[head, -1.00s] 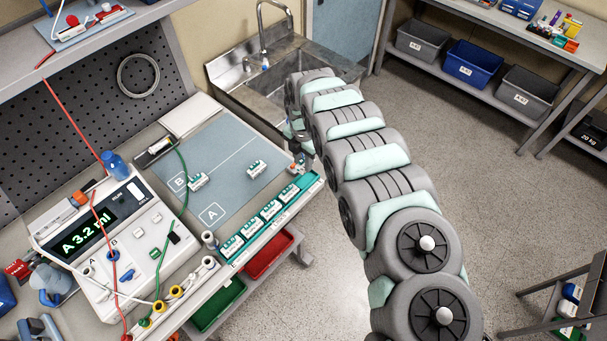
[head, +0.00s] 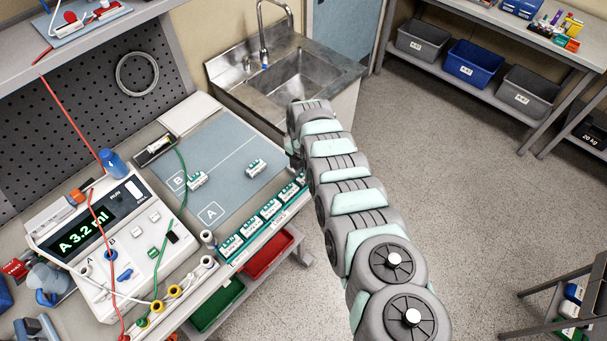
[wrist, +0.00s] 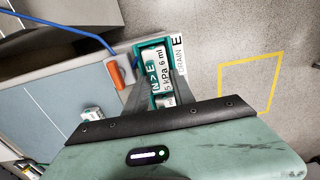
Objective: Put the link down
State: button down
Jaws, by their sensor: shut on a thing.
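My gripper (wrist: 156,66) is shut on a white link with teal ends (wrist: 153,82); its printed label includes "5 kPa 6 ml". The link lies between the two dark fingers, at a teal-edged place beside a label reading "E". I cannot tell whether it rests fully on the surface there. In the head view my arm hides the gripper and held link, at the far end of the teal rack (head: 224,257). Several similar links (head: 251,230) sit along that rack. Two more links lie on the grey mat (head: 233,150), one by B (head: 197,180) and one near A (head: 256,167).
The pump (head: 105,245) reads "A 3.2 ml", with red and green lines around it. A sink (head: 295,78) stands behind the bench. A red bin (head: 267,254) and a green bin (head: 218,302) hang below the rack. An orange object (wrist: 115,77) is close left of the fingers.

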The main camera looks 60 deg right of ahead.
aim_at(303, 178)
jog(key=shift+f, duration=0.25)
jog(key=c, duration=1.1)
grip_release()
jog(key=shift+r, duration=0.1)
jog(key=shift+o, duration=0.2)
jog(key=shift+r, duration=0.15)
notch_tip(303, 178, up, 12)
jog(key=shift+p, duration=0.45)
